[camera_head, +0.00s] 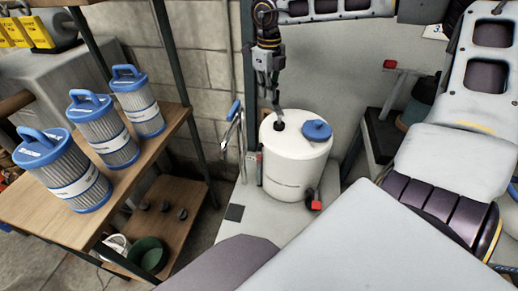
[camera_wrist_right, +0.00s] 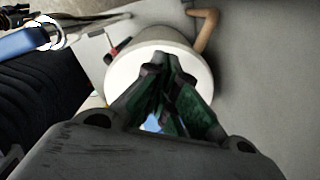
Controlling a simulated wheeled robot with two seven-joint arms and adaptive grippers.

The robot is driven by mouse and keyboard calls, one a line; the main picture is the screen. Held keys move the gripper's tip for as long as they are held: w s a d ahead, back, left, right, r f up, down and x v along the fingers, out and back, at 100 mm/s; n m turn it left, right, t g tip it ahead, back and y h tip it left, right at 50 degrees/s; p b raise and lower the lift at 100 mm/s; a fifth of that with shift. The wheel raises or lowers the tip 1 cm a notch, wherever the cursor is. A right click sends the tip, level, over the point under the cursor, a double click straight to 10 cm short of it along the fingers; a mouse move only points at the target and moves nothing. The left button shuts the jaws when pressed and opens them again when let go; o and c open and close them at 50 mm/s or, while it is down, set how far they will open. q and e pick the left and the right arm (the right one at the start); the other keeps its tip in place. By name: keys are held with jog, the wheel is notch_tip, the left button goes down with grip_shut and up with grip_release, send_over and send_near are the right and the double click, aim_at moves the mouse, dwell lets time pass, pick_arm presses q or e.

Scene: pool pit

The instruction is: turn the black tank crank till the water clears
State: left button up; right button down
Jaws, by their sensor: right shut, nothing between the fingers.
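The white cylindrical tank (camera_head: 290,172) stands on a pale ledge against the wall, with a blue cap (camera_head: 317,130) on top. A small black fitting (camera_head: 279,127) sits on the tank top, left of the cap, with a thin grey rod rising from it; this may be the crank. My right gripper (camera_head: 271,88) points down just above it, shut and empty. I cannot tell whether it touches the rod. In the right wrist view the shut fingers (camera_wrist_right: 165,75) overlap the white tank (camera_wrist_right: 122,75) and hide much of its top. My left gripper is not in view.
A red-and-black tap (camera_head: 315,202) sticks out low on the tank's front. A metal rail with a blue grip (camera_head: 234,112) stands left of it. A wooden shelf (camera_head: 170,125) with blue-capped filter cartridges (camera_head: 104,130) is at the left. A dark stand (camera_head: 385,135) is at the right.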

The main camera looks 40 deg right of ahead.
notch_tip(320, 180, up, 5)
jog(key=p, duration=0.3)
jog(key=shift+s, duration=0.1)
dwell(0.3)
dwell(0.5)
